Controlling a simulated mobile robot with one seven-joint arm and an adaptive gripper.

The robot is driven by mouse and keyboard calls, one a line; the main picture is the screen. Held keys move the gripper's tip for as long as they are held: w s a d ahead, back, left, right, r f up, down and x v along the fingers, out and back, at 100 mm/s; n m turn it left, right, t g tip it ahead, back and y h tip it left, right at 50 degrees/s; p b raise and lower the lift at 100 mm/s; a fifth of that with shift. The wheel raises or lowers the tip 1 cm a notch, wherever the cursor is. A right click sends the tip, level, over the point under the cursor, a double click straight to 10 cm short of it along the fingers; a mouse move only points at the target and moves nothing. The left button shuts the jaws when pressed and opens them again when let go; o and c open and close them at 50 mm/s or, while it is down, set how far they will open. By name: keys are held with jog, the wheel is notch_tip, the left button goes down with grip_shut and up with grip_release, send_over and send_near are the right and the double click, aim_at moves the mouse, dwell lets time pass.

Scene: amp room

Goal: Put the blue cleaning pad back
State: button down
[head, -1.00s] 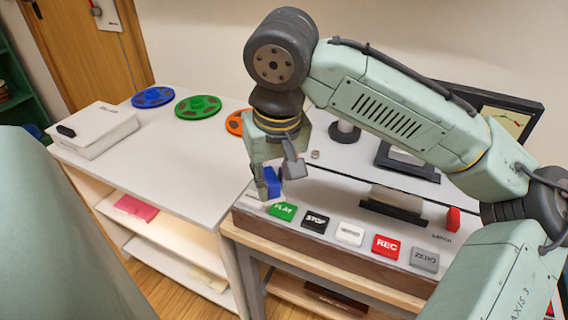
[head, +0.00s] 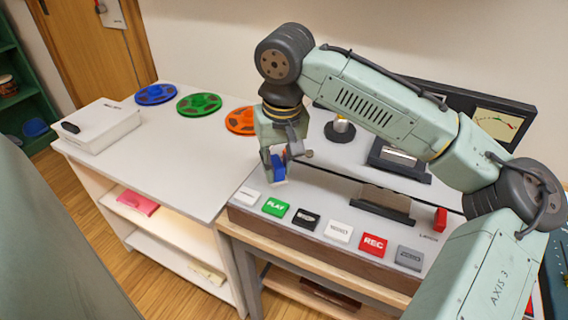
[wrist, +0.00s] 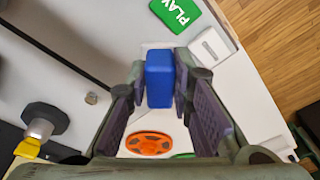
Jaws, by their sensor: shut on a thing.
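The blue cleaning pad (head: 278,168) is a small blue block with a pale lower end. It also shows in the wrist view (wrist: 159,82), between the two fingers. My gripper (head: 275,160) is shut on it and holds it above the left end of the tape machine's deck (head: 320,228), behind the white key and the green PLAY key. The fingers hide part of the pad's sides. I cannot tell how high the pad is above the deck.
A row of keys runs along the deck front: white (head: 248,197), green PLAY (head: 275,207), black (head: 305,218), red REC (head: 373,244) and others. The white table (head: 150,150) at left holds blue, green and orange reels (head: 240,121) and a white box (head: 100,125); its front is clear.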

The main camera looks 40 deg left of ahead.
aim_at(284, 170)
jog(key=w, duration=0.3)
jog(key=shift+a+f, duration=0.2)
jog(key=shift+a, duration=0.15)
jog(key=shift+f+p, duration=0.6)
jog(key=shift+f, duration=1.1)
jog(key=shift+f, duration=0.2)
jog(key=c, duration=1.4)
grip_release()
jog(key=shift+r, duration=0.1)
jog(key=r, duration=0.4)
jog(key=d+r+b, duration=0.1)
jog(key=r, duration=0.7)
jog(key=shift+s+d+r, duration=0.1)
jog(key=shift+s+d, duration=0.2)
jog(key=shift+s, duration=0.1)
